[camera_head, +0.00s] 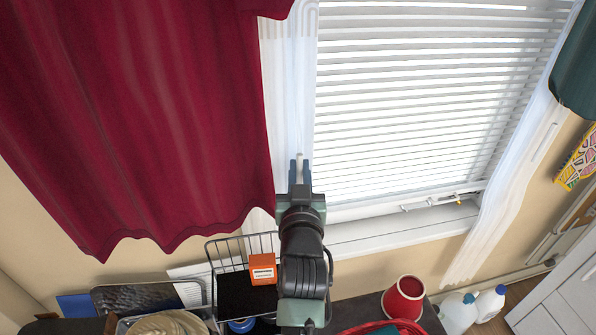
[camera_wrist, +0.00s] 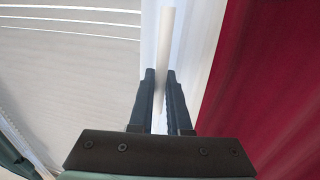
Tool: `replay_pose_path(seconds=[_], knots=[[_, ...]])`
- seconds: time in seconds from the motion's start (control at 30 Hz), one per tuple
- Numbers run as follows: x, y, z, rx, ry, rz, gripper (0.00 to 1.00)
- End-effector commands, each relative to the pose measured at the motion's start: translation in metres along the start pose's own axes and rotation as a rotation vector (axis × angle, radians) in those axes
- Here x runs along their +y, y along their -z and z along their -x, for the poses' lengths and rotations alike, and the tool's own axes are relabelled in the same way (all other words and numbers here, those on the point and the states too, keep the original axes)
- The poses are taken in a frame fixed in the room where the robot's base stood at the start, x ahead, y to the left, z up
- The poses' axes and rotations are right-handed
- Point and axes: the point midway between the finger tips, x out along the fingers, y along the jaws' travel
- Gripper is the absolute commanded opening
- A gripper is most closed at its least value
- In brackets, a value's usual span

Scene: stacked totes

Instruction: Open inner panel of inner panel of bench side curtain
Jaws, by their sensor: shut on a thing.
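A white sheer inner panel (camera_head: 288,90) hangs at the window's left side in the head view, beside a dark red curtain (camera_head: 130,110). In the wrist view the sheer panel (camera_wrist: 203,50) lies between the blinds and the red curtain (camera_wrist: 265,75). A slim white rod (camera_wrist: 167,35) stands upright in front of the panel. My gripper (camera_head: 299,172) is at the panel's lower part. In the wrist view my gripper (camera_wrist: 160,76) is shut on the white rod, with its top sticking out past the fingertips. The rod's lower end is hidden by the fingers and palm.
White blinds (camera_head: 420,100) cover the window above a sill (camera_head: 400,228). Another sheer panel (camera_head: 508,195) and a teal curtain (camera_head: 578,70) hang at right. Below stand a wire rack (camera_head: 225,252), an orange box (camera_head: 262,268), a red cup (camera_head: 404,298) and white jugs (camera_head: 460,310).

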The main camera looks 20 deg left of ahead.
Motion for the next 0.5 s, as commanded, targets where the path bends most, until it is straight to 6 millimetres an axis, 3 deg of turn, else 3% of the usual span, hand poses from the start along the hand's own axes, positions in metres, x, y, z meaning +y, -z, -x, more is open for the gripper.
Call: replay_pose_path(seconds=[0.33,0.37,0.5], knots=[[0.0,-0.0003,0.0,-0.001,0.0,0.0,0.0],[0.0001,-0.0003,0.0,-0.001,0.0,0.0,0.17],[0.0003,-0.0002,0.0,-0.001,-0.001,0.0,0.42]])
